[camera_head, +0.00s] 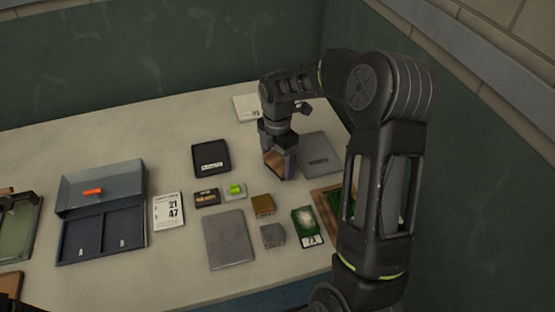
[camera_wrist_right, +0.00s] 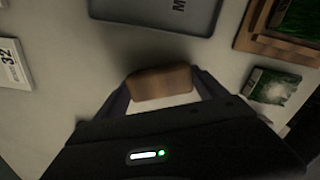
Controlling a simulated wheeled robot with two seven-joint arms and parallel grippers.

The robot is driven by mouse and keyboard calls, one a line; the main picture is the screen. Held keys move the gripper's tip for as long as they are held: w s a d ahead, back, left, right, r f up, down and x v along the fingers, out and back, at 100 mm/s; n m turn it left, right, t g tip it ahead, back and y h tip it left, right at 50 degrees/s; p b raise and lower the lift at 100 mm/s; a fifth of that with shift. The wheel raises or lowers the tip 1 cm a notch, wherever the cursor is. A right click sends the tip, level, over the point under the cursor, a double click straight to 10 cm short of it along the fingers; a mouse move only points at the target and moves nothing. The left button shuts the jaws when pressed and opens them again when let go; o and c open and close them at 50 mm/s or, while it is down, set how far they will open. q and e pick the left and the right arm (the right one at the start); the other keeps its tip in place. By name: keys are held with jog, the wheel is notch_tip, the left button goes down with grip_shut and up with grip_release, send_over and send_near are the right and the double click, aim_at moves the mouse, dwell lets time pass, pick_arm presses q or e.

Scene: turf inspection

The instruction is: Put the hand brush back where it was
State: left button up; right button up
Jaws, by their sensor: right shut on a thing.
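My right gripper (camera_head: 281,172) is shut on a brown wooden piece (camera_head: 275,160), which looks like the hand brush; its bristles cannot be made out. In the right wrist view the brown wooden piece (camera_wrist_right: 160,83) sits between the two fingers of the right gripper (camera_wrist_right: 163,92). The gripper points down over the table, just left of a grey tray (camera_head: 321,158) with lettering. I cannot tell whether the brush touches the table.
Close by are a black box (camera_head: 211,158), a brown block (camera_head: 262,205), a turf sample (camera_head: 303,221), a grey flat plate (camera_head: 229,240) and a wooden frame (camera_head: 320,196). A divided blue tray (camera_head: 103,235) stands left. The back left of the table (camera_head: 130,125) is clear.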

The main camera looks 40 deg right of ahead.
aim_at(277, 160)
jog(key=o, duration=1.1)
notch_tip(277, 160, up, 12)
jog(key=shift+r+b, duration=0.1)
jog(key=shift+b, duration=0.3)
